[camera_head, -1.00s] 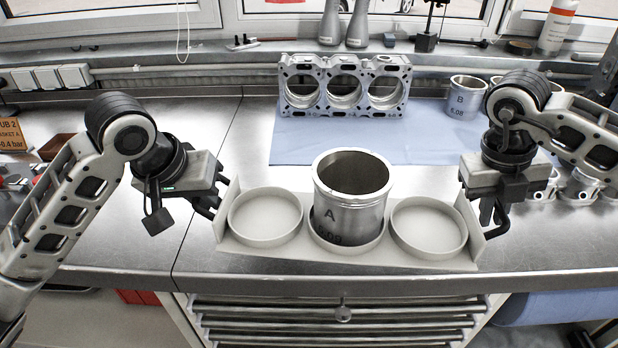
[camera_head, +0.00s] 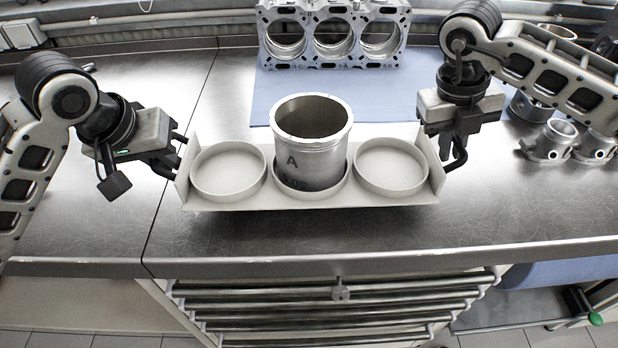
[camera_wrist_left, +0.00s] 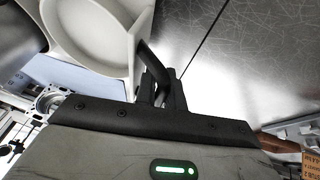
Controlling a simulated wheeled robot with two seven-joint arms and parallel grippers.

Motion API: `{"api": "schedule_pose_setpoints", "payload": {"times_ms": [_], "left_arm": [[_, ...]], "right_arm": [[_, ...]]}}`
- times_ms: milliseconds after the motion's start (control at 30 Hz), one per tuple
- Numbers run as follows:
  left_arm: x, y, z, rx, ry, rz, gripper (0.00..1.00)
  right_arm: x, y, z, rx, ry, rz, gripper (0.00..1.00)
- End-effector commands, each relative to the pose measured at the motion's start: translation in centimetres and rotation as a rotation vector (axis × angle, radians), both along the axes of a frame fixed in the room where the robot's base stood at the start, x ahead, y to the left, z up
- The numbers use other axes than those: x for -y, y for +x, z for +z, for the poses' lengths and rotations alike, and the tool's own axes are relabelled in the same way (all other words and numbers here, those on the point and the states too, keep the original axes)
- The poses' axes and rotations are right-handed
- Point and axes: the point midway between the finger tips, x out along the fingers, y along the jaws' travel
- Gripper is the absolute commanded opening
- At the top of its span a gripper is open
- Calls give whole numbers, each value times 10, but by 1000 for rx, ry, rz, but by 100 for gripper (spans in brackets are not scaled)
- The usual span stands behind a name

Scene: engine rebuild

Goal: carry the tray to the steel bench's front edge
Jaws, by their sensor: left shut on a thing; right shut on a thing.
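The pale grey tray (camera_head: 310,200) has three round recesses and stands above or on the steel bench (camera_head: 320,230), a little back from its front edge. A metal cylinder sleeve marked A (camera_head: 312,150) stands upright in the tray's middle recess; the left and right recesses are empty. My right gripper (camera_head: 452,155) is shut on the tray's right end. The exact finger contact on the right is partly hidden.
An engine block (camera_head: 333,38) with three bores stands at the back on a blue mat (camera_head: 390,95). Several small metal parts (camera_head: 560,140) lie at the right. A drawer cabinet (camera_head: 330,300) is below the bench. The bench in front of the tray is clear.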

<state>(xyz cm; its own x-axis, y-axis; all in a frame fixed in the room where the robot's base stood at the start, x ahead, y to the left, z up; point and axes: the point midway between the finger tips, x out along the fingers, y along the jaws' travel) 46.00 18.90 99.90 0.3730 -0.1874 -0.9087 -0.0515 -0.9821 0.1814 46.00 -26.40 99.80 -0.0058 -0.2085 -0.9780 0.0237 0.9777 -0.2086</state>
Motion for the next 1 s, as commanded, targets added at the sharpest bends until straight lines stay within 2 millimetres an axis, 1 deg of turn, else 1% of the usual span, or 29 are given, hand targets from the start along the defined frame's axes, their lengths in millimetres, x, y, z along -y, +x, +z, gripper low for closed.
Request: {"api": "schedule_pose_setpoints", "payload": {"times_ms": [267, 967, 1000], "left_arm": [[0, 0, -7, 3, 0, 1, 0], [0, 0, -56, 3, 0, 1, 0], [0, 0, -52, 0, 1, 1, 22]], "right_arm": [[0, 0, -7, 2, 0, -1, 0], [0, 0, -56, 2, 0, -1, 0], [0, 0, -52, 1, 0, -1, 21]]}}
